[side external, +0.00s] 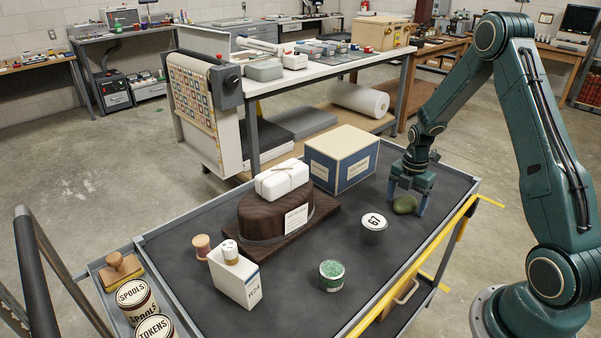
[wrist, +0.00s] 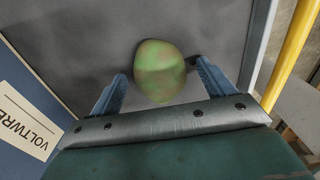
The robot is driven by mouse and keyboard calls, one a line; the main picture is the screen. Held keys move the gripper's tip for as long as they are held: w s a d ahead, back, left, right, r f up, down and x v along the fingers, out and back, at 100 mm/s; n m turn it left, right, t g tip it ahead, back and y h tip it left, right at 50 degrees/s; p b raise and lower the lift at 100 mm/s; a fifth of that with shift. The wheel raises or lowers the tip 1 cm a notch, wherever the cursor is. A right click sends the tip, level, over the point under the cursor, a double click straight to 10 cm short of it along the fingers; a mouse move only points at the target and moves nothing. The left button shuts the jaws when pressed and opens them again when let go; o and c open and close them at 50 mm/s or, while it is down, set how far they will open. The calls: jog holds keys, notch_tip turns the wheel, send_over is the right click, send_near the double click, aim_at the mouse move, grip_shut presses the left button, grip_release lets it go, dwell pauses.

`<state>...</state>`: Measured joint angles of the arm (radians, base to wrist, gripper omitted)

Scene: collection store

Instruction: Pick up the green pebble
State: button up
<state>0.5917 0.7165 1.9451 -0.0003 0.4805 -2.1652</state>
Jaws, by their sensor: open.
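The green pebble (side external: 404,205) lies on the dark mat of the cart (side external: 330,255), towards its far right end. It is rounded, with brownish patches, and it also shows in the wrist view (wrist: 160,71). My gripper (side external: 407,205) is low over the mat at the pebble. In the wrist view my gripper (wrist: 158,80) is open, with one blue finger on each side of the pebble. The right finger looks very close to the pebble; I cannot tell whether it touches. A gap shows at the left finger.
A blue and cream box (side external: 341,160) stands left of my gripper. A grey tin marked 67 (side external: 373,229) stands near the pebble. A yellow rail (side external: 412,268) edges the cart.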

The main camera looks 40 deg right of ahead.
aim_at(407, 198)
jog(key=c, duration=1.3)
jog(key=shift+r, duration=0.1)
notch_tip(407, 198, up, 20)
dwell(0.5)
